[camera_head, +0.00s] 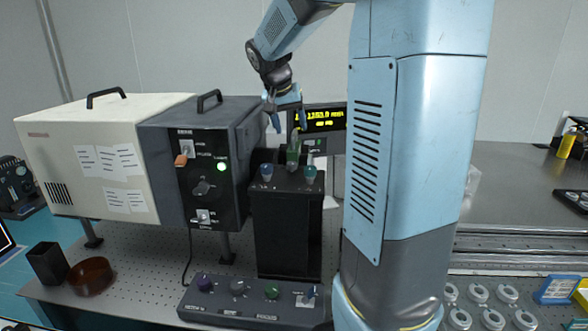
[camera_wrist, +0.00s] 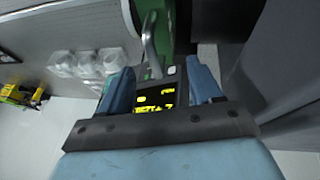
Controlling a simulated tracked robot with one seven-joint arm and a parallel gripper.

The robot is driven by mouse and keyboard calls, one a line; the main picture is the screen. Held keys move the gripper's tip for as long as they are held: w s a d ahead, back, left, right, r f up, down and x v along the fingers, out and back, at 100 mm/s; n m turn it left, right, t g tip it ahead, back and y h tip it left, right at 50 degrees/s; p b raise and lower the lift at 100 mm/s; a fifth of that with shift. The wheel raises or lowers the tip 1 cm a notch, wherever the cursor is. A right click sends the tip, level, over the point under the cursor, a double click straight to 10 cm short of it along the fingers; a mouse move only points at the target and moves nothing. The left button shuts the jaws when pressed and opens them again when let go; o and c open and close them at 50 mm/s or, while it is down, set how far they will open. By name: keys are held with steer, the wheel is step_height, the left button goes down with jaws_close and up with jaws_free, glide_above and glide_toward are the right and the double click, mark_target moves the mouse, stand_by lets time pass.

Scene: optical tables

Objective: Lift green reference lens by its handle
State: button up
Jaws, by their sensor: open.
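The green reference lens (camera_head: 293,154) stands upright on top of a dark box-like stand (camera_head: 288,228), between two knobs. My gripper (camera_head: 288,119) is above it, pointing down, with its light blue fingers apart and empty. In the wrist view, part of the green lens (camera_wrist: 155,67) and a curved metal handle (camera_wrist: 150,50) show between and beyond the fingers of my gripper (camera_wrist: 161,78). The handle lies nearer the left finger in that picture. I cannot tell whether the fingertips are level with the handle. The lens's lower part is hidden in the wrist view.
A lit display (camera_head: 323,120) stands close behind the gripper. A dark instrument box (camera_head: 212,160) and a cream box (camera_head: 88,160) with handles stand left. A knob panel (camera_head: 250,303) lies in front. Several white ring-shaped items (camera_head: 478,294) sit at right.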

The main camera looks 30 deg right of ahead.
mark_target(300, 159)
steer(key=shift+a+x, duration=0.15)
steer(key=shift+x, duration=1.2)
steer(key=shift+a+x, duration=0.1)
steer(key=shift+x, duration=1.25)
steer(key=shift+s+f, duration=0.1)
jaws_close()
